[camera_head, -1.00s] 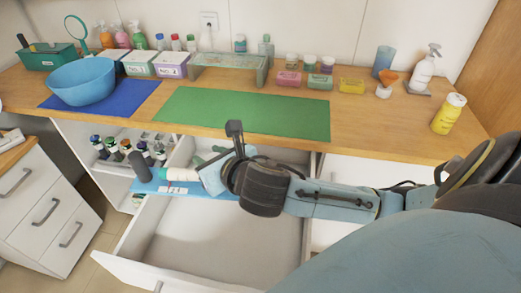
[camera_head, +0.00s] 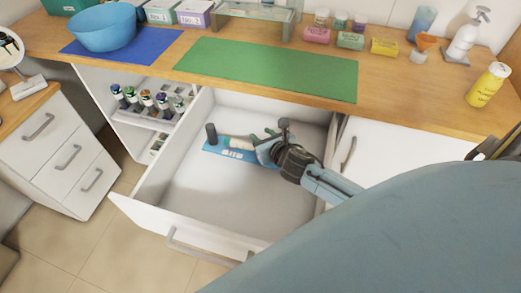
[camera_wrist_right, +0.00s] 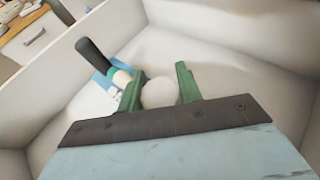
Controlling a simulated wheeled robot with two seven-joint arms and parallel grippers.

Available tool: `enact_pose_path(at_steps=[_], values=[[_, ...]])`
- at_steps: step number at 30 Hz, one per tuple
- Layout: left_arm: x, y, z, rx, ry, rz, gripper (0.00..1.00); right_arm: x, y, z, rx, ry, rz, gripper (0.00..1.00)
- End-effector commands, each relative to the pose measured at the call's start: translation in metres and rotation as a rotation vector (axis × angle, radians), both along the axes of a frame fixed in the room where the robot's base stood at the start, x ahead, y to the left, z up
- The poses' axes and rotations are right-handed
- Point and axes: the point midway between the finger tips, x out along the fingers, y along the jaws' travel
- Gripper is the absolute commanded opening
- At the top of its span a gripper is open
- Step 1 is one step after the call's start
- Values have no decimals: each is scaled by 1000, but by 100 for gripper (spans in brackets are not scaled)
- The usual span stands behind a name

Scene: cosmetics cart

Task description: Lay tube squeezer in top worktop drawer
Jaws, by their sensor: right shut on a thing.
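The tube squeezer (camera_head: 212,150) is a flat blue plate with a dark upright knob at its left end and a white tube lying along it. It is inside the open white drawer (camera_head: 160,186) under the worktop, towards the drawer's back; whether it touches the floor I cannot tell. My right gripper (camera_head: 262,146) reaches into the drawer from the right and is shut on the squeezer's right end. In the right wrist view, the green fingers (camera_wrist_right: 158,90) flank a pale rounded part, with the squeezer's dark knob (camera_wrist_right: 92,52) beyond. My left gripper is out of view.
The wooden worktop (camera_head: 400,104) with a green mat (camera_head: 270,68) lies above the drawer's back. Bottles stand in an open compartment (camera_head: 150,100) left of the drawer. The drawer's front floor is clear. A white drawer cabinet (camera_head: 60,150) stands at the left.

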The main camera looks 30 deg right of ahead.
Motion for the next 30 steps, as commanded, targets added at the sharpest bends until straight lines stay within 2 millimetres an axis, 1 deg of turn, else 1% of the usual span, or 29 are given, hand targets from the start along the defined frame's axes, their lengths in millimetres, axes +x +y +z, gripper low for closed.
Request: enact_pose_path(at_steps=[5, 9, 11, 13, 19, 23, 24, 28, 30], values=[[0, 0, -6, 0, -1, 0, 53, 1, 0, -13, 2, -3, -1, 0], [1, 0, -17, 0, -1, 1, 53, 1, 0, -35, 3, -1, -2, 0], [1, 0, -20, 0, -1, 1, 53, 1, 0, -41, 2, -3, -1, 0], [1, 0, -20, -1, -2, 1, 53, 1, 0, -43, 0, -3, -1, 0], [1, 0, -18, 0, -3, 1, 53, 1, 0, -41, 0, -4, 0, 0], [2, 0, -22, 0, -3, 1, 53, 1, 0, -46, 1, -4, 0, 0], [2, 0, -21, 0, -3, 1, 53, 0, 0, -46, 0, -1, -1, 40], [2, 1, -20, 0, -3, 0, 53, 0, 0, -45, 0, -1, -1, 57], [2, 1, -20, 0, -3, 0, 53, 0, 0, -45, 0, -1, -1, 57]])
